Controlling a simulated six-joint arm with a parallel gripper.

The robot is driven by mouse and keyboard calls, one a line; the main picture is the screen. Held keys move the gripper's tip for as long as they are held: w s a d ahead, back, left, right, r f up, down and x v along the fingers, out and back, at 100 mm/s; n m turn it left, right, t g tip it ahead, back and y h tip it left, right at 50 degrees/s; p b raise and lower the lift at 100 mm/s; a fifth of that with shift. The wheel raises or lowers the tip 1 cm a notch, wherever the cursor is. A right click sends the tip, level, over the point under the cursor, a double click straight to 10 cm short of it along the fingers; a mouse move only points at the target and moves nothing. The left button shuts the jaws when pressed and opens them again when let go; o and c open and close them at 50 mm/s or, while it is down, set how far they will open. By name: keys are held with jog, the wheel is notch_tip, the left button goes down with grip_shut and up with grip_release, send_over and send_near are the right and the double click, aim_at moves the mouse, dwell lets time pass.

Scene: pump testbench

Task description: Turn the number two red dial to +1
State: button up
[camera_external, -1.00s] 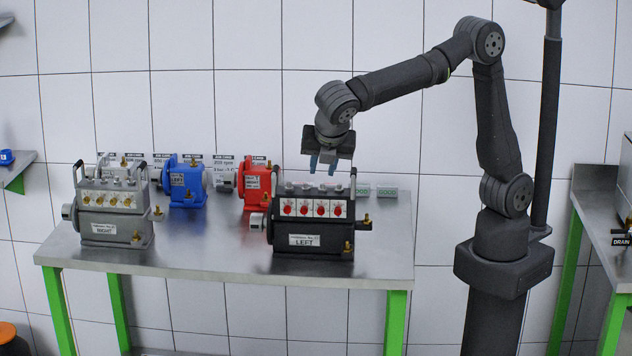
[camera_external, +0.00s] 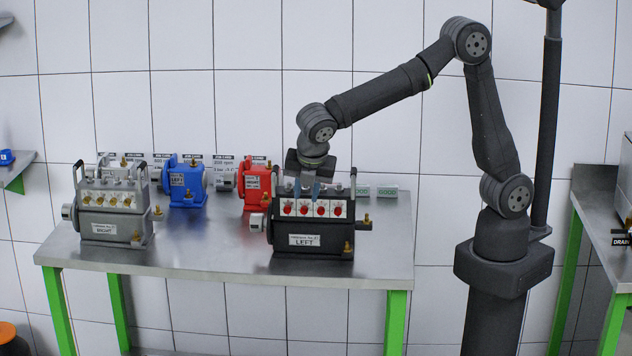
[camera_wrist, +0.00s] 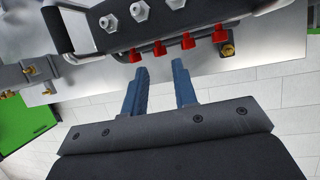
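The black LEFT pump unit (camera_external: 310,241) stands on the steel bench with a row of red dials on its white front panels. The second red dial from the left (camera_external: 305,209) also shows in the wrist view (camera_wrist: 160,47). I cannot read numbers or dial settings. My gripper (camera_external: 306,194) points down at the top of the panel row, over that second dial. In the wrist view its blue fingers (camera_wrist: 159,66) are apart with nothing between them. The second dial lies just beyond the fingertips, lined up with the gap; contact is not visible.
The neighbouring red dials (camera_wrist: 134,55) (camera_wrist: 187,40) sit close on either side. A black handle (camera_wrist: 60,32) and metal nuts (camera_wrist: 139,11) top the unit. A red pump (camera_external: 256,187), blue pump (camera_external: 186,185) and grey RIGHT unit (camera_external: 108,225) stand to the left.

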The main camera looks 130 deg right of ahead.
aim_at(305, 208)
jog(key=shift+x, duration=2.15)
jog(key=shift+c, duration=0.5)
grip_shut()
jog(key=shift+s+a+f+t+h, duration=0.1)
jog(key=shift+a+t+h, duration=0.05)
jog(key=shift+t+h, duration=0.35)
jog(key=shift+s+a+t+h, duration=0.1)
jog(key=shift+s+t+h, duration=0.05)
jog(key=shift+t+h, duration=0.3)
jog(key=shift+m, duration=0.3)
jog(key=shift+o, duration=0.5)
grip_release()
jog(key=v, duration=1.7)
jog(key=shift+a, duration=0.2)
